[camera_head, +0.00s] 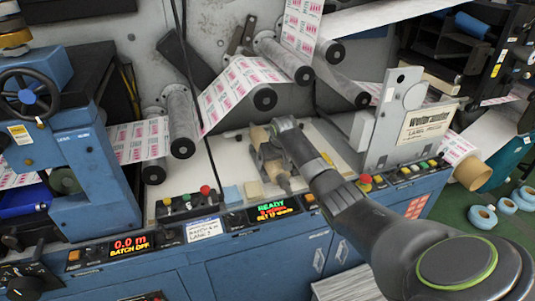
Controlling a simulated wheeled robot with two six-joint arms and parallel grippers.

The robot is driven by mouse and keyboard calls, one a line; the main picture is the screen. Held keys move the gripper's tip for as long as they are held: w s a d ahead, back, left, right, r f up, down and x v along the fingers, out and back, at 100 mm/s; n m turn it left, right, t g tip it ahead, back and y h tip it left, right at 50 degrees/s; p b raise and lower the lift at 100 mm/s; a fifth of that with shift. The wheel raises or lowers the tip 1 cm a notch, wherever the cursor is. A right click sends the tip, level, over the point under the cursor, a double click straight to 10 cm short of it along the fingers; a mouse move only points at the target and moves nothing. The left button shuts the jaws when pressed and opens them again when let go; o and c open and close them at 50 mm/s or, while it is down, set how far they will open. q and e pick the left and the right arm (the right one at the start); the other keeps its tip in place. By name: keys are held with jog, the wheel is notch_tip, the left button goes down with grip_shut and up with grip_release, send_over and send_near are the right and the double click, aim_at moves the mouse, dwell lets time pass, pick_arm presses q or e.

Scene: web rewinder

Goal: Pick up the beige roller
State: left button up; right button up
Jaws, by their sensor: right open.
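The beige roller (284,183) lies on the pale worktop of the machine, in the middle of the head view. One end shows just above the READY display and the other end (260,135) shows farther back. My right gripper (267,157) is over the roller's middle and hides that part. The gripper is open; whether its fingers touch the roller I cannot tell. My right arm comes in from the lower right. My left gripper is not in view.
Metal guide rollers with a printed label web (232,92) stand behind the worktop. A grey upright plate (398,105) with a sign stands to the right. A control panel with buttons and displays (270,211) runs along the front edge. A blue handwheel unit (70,140) is at left.

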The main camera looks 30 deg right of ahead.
jog(key=shift+f, duration=0.15)
jog(key=c, duration=1.6)
jog(key=shift+w, duration=0.1)
jog(key=shift+c, duration=0.7)
jog(key=shift+r, duration=0.25)
jog(key=shift+r, duration=0.1)
notch_tip(320, 180, up, 6)
jog(key=shift+r+b, duration=0.15)
jog(key=shift+b, duration=0.8)
jog(key=s+a+b, duration=0.1)
jog(key=s+a, duration=0.1)
jog(key=s, duration=0.7)
jog(key=s+a, duration=0.2)
jog(key=s, duration=0.8)
jog(key=shift+s+a+b, duration=0.25)
jog(key=shift+a+b, duration=0.05)
jog(key=shift+b, duration=0.1)
